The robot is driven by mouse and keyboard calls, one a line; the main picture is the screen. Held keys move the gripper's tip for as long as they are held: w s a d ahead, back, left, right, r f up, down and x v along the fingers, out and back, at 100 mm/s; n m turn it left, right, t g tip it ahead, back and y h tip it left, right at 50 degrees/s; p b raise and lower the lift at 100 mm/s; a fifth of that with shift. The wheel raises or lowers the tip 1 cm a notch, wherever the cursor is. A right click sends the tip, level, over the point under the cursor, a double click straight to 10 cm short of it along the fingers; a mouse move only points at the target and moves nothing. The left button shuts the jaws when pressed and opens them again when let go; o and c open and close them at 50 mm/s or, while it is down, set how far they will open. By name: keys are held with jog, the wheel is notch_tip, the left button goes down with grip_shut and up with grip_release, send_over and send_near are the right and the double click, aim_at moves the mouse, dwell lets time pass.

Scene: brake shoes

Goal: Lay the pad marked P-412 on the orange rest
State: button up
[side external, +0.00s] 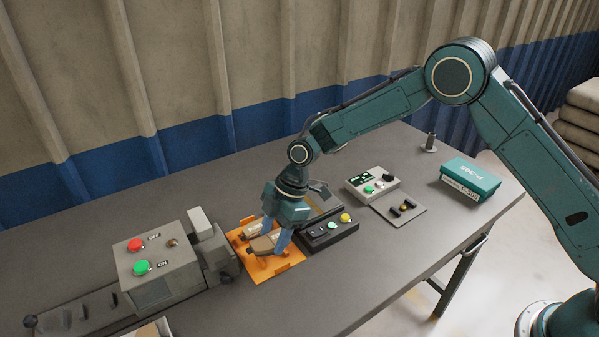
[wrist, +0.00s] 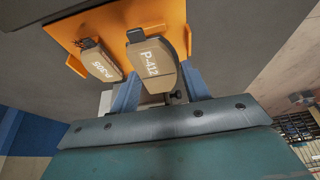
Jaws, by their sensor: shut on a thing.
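The pad marked P-412 (wrist: 152,64) is tan with a dark tab and sits between the blue fingers of my gripper (wrist: 160,88) in the wrist view. In the side external view, my gripper (side external: 276,237) is shut on this pad (side external: 262,244), low over the orange rest (side external: 289,265). I cannot tell whether the pad touches the rest. The rest also shows behind the pads in the wrist view (wrist: 160,18). A second pad, marked P-305 (wrist: 99,66), is beside the held pad at the rest; it shows partly in the side external view (side external: 256,228).
A grey machine (side external: 155,262) with red and green buttons stands left of the rest. A black button box (side external: 327,232) is close on the right. Further right are a light control box (side external: 372,184), a grey plate (side external: 411,215) and a teal carton (side external: 470,178).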

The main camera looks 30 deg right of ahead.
jog(key=shift+f, duration=1)
jog(key=shift+f, duration=0.45)
jog(key=o, duration=1.3)
jog(key=shift+c, duration=0.2)
jog(key=v, duration=1.4)
jog(key=shift+d, duration=0.1)
